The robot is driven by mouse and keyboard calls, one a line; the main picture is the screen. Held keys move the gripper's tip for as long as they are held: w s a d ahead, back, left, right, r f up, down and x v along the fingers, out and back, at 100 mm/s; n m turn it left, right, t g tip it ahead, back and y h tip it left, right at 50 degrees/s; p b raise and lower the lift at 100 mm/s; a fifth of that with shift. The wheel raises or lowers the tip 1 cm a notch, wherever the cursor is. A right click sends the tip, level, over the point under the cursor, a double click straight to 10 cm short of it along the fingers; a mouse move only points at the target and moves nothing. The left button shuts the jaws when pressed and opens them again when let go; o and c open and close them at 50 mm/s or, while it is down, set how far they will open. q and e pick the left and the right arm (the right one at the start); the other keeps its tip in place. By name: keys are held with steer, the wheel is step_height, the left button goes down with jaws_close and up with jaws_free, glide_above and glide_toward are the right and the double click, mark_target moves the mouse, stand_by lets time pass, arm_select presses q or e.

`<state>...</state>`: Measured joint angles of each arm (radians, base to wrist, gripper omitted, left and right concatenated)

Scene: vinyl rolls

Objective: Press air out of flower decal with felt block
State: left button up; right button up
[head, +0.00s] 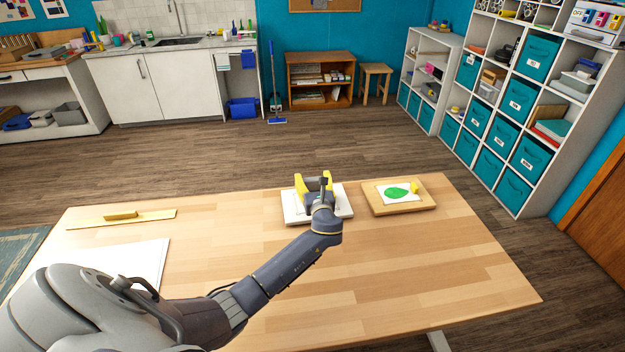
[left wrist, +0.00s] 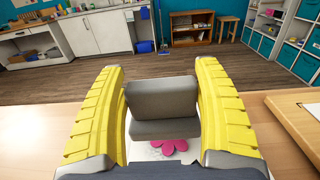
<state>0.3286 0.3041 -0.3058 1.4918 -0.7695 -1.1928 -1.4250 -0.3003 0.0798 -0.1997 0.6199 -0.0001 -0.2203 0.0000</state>
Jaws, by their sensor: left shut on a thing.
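My left gripper (head: 314,184) is over the white board (head: 345,205) near the table's far edge. In the left wrist view, its yellow fingers (left wrist: 160,85) are shut on the grey felt block (left wrist: 162,98), one finger on each side. Part of the pink flower decal (left wrist: 168,147) shows just below the block, on the white surface. The rest of the flower is hidden by the block and gripper. I cannot tell whether the block touches the decal. My right gripper is not in view.
To the right lies a wooden board (head: 428,203) with a green leaf decal (head: 397,192) on a white sheet and a small yellow thing (head: 414,187). A yellowish strip with a handle (head: 122,216) and a large white sheet (head: 140,262) lie left. The table's right front is clear.

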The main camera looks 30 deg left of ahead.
mark_target(313, 190)
arm_select(q)
steer(key=shift+f, duration=1.75)
steer(key=shift+w+a, duration=0.2)
steer(key=shift+x, duration=1.45)
steer(key=shift+s+d, duration=0.1)
steer(key=shift+s, duration=0.05)
steer(key=shift+v, duration=3.2)
steer(key=shift+d+f, duration=0.1)
steer(key=shift+x, duration=3.35)
